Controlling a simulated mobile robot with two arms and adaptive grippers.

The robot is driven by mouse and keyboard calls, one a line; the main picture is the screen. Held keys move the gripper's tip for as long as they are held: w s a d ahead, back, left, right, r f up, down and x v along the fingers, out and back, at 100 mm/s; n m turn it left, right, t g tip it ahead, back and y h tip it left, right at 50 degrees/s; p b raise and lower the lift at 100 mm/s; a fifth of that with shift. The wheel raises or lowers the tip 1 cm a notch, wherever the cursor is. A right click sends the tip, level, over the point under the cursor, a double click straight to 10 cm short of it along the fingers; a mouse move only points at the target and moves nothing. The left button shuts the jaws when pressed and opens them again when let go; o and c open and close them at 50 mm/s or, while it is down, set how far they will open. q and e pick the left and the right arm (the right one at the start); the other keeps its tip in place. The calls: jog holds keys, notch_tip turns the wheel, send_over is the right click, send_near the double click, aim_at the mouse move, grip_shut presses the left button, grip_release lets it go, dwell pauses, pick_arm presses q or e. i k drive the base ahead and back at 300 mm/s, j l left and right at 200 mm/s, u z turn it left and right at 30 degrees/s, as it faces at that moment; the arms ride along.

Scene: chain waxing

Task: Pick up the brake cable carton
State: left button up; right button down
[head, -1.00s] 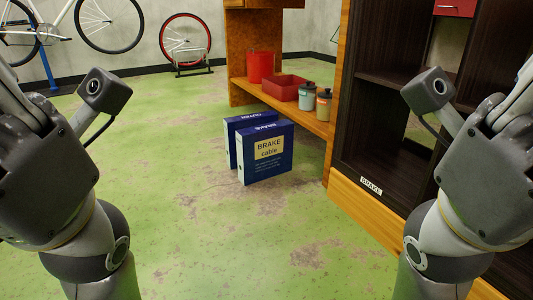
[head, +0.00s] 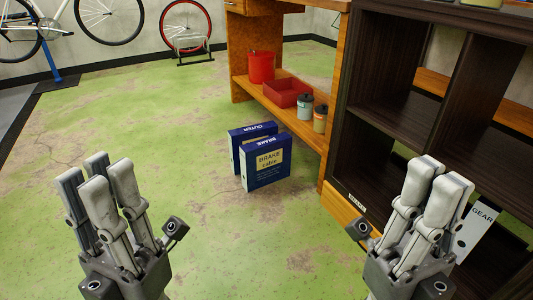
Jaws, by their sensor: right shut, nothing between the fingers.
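The brake cable carton (head: 265,172) is a dark blue box with a cream label reading "BRAKE cable". It stands upright on the green floor, left of the wooden bench. A similar blue carton marked "OUTER" (head: 247,130) stands close behind it and is partly hidden by it. My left gripper (head: 98,172) is at the lower left, fingers pointing up and away, apart from the cartons; the gap between its fingers is unclear. My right gripper (head: 432,173) is at the lower right, shut and empty, in front of the dark shelf.
A dark shelf unit (head: 367,140) stands at the right, with a white "GEAR" carton (head: 476,232) low in it. The wooden bench (head: 328,160) holds a red bucket (head: 261,67), a red tray (head: 288,92) and two bottles. Floor left of the cartons is clear.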

aim_at(264, 162)
jog(key=i+j, duration=0.15)
jog(key=i, duration=0.25)
jog(key=i+j+z, duration=0.1)
jog(key=i, duration=0.3)
jog(key=i+j, duration=0.2)
jog(key=i, duration=0.2)
jog(key=i+l, duration=0.1)
jog(key=i, duration=0.5)
jog(key=i+l+z, duration=0.1)
jog(key=i, duration=0.45)
